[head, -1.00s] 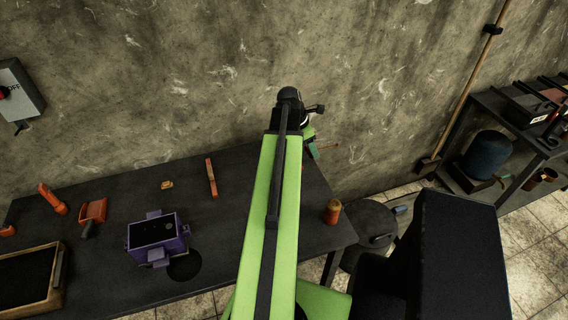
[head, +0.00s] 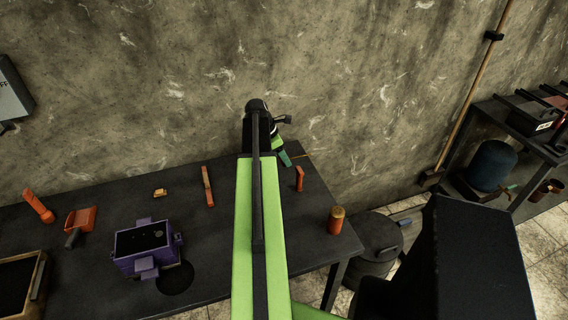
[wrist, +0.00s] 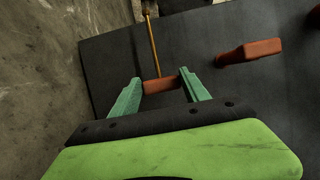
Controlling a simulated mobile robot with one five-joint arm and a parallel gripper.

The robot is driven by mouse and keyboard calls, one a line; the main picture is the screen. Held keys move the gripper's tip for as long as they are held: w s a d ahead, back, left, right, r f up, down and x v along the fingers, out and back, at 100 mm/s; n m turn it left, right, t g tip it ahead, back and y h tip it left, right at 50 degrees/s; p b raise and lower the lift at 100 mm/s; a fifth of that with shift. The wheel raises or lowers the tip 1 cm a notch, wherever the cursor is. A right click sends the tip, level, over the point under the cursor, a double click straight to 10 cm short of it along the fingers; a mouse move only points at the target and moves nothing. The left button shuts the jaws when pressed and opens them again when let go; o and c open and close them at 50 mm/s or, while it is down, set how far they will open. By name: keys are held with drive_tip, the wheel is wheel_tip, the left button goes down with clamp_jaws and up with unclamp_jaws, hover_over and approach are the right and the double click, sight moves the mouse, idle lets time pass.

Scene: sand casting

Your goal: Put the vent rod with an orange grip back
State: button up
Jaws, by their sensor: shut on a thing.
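The vent rod (wrist: 153,45) is a thin brass-coloured rod with an orange grip (wrist: 161,91). In the wrist view my gripper (wrist: 160,88) is shut on the grip between its two green fingers, and the rod points away from it, up the picture. In the head view my gripper (head: 284,157) is over the back right part of the dark table, close to the wall. The rod cannot be made out clearly there.
An orange block-like piece (head: 299,178) is on the table just right of my gripper; it also shows in the wrist view (wrist: 250,51). An orange cylinder (head: 336,221) stands near the right edge. A purple box (head: 146,262) and an orange bar (head: 207,187) are left of my arm.

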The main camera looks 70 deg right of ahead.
wheel_tip(320, 180, down, 4)
drive_tip(key=b, duration=0.2)
drive_tip(key=shift+r+b, duration=0.15)
drive_tip(key=shift+b, duration=0.2)
drive_tip(key=shift+r, duration=0.15)
drive_tip(key=o, duration=1.4)
drive_tip(key=shift+w+r+p, duration=0.1)
drive_tip(key=shift+r+p, duration=0.3)
drive_tip(key=shift+p, duration=0.15)
drive_tip(key=p+v, duration=1)
drive_tip(key=v, duration=0.1)
